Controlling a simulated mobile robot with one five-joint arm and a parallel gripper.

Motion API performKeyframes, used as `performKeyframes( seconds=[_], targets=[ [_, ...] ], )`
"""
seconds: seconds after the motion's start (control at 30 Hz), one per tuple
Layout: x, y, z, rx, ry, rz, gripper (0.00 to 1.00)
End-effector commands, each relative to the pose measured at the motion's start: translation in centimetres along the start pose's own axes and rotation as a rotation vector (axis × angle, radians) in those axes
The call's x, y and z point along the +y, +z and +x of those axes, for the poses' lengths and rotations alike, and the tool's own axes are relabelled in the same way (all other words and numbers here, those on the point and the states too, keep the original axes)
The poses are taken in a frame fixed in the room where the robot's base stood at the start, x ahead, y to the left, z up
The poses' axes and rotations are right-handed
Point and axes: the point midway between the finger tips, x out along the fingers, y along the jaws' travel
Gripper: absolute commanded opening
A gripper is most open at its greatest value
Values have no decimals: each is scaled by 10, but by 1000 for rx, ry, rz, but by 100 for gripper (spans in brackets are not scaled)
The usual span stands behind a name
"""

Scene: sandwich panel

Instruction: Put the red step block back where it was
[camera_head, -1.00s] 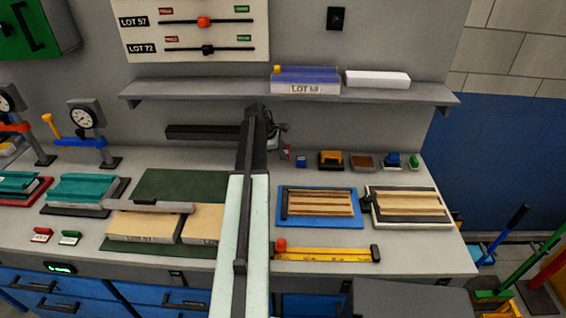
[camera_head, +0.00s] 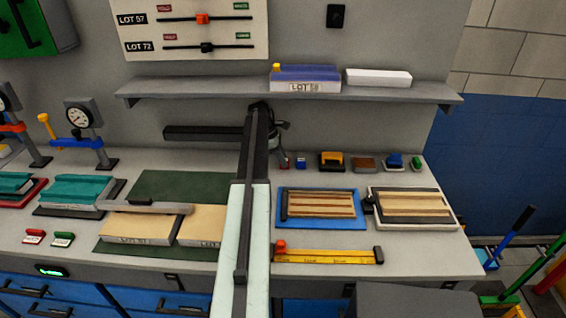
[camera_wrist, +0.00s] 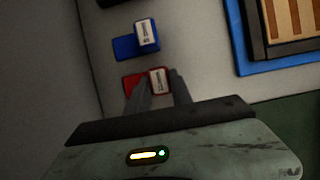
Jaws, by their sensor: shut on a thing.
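The red step block (camera_wrist: 133,82), with a white label on its raised part, is between the fingertips of my gripper (camera_wrist: 159,78) in the wrist view. My gripper is shut on it. In the head view the red block (camera_head: 284,161) shows small, just right of my arm, at the back of the bench. I cannot tell whether it touches the bench top. A similar blue step block (camera_wrist: 127,46) with a white label stands beside it, apart from it; it also shows in the head view (camera_head: 300,163). My arm hides part of the gripper in the head view.
Right of the blue block stand an orange-and-black item (camera_head: 332,161), a brown block (camera_head: 364,165) and a blue-topped item (camera_head: 394,162). A blue tray (camera_head: 283,222) with wooden strips lies in front. The wall shelf (camera_head: 220,90) hangs above. Bare grey bench surrounds the two blocks.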

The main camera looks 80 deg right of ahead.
Motion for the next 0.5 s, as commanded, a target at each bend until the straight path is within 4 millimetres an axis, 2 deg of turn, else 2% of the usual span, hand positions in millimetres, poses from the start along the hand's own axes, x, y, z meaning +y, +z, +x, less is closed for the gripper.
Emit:
performKeyframes(
  seconds=[0.27,0.3,0.37,0.5],
  targets=[
    [0,-2,2,0,2,0,0],
    [0,-2,3,0,2,0,29],
    [0,-1,2,0,2,0,46],
    [0,-1,1,0,2,0,48]
  ],
)
